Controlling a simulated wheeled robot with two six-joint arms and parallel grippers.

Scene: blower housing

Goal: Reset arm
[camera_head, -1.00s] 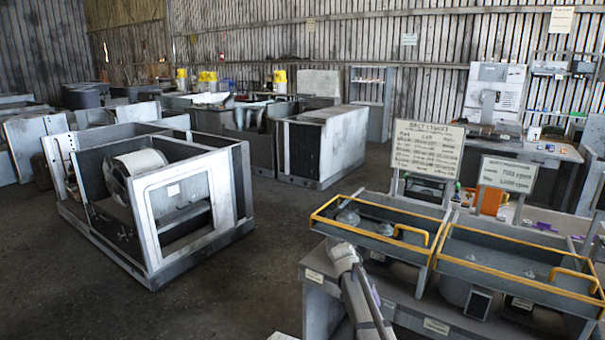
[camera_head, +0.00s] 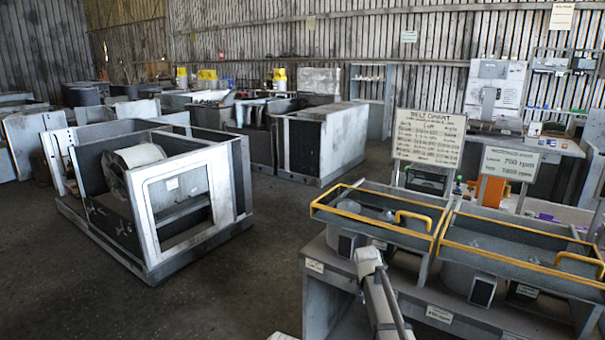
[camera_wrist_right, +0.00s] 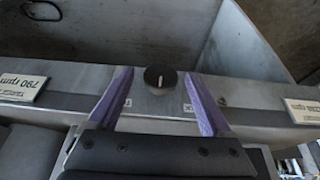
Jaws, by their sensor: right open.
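My right gripper (camera_wrist_right: 157,95) shows in the right wrist view with its two purple fingers open and apart. A round black knob (camera_wrist_right: 160,76) with a white mark appears between the fingertips, on a grey metal ledge (camera_wrist_right: 60,88). I cannot tell whether the fingers reach around it, but no finger visibly touches it. In the head view my right arm (camera_head: 378,295) rises from the bottom edge in front of the bench (camera_head: 405,300), below the left yellow-railed tray (camera_head: 375,200). Its fingers are hidden there. My left gripper is not in view.
A second yellow-railed tray (camera_head: 520,245) sits at the right. A belt chart sign (camera_head: 428,138) and an rpm sign (camera_head: 510,163) stand behind the trays. A blower housing frame (camera_head: 160,200) stands at the left. The dark floor (camera_head: 260,260) between it and the bench is clear.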

